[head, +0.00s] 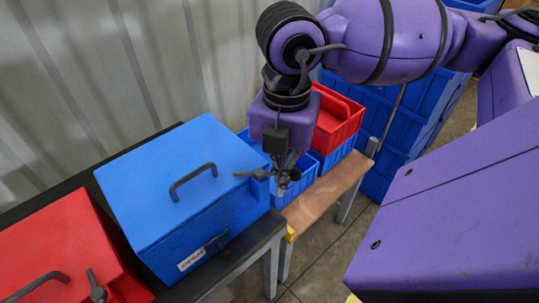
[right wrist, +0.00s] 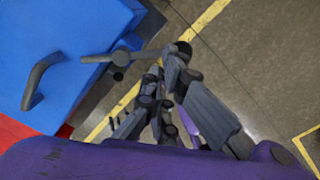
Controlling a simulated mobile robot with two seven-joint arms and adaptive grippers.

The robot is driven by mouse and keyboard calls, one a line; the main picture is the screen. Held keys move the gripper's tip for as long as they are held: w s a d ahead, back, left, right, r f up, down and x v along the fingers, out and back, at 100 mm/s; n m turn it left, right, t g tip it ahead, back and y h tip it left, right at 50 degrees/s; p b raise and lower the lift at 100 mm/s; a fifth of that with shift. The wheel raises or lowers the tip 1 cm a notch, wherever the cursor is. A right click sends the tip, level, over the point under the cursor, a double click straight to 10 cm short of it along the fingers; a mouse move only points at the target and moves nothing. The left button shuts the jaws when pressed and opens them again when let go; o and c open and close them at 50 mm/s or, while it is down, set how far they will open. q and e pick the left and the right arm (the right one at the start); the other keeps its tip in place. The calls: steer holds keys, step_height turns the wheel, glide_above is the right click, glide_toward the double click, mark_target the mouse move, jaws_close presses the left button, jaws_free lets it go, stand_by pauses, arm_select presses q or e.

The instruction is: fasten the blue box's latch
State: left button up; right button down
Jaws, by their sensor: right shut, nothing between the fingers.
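The blue box (head: 150,165) stands on a dark bench with its lid down; the lid handle (head: 193,180) is a black arch. A dark latch lever (head: 252,173) sits at the box's right edge, and its thin end lies across the lid's edge in the picture. It also shows in the right wrist view (right wrist: 103,57), left of the fingers. My right gripper (head: 283,187) is shut and empty, just right of the lever; in the right wrist view its fingertips (right wrist: 172,62) appear very close to the lever. I cannot tell whether they touch. My left gripper is not in view.
A red box (head: 50,245) with its own handle and lever stands left of the blue box. Blue and red bins (head: 340,118) stand behind my right gripper on a wooden-topped stand (head: 325,200). A corrugated wall (head: 90,70) closes the back.

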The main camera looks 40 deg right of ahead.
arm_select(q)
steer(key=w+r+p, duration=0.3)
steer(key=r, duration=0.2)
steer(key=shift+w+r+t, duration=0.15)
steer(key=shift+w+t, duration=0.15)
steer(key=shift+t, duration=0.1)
arm_select(e)
step_height(320, 180, up, 8)
steer(key=shift+d, duration=0.15)
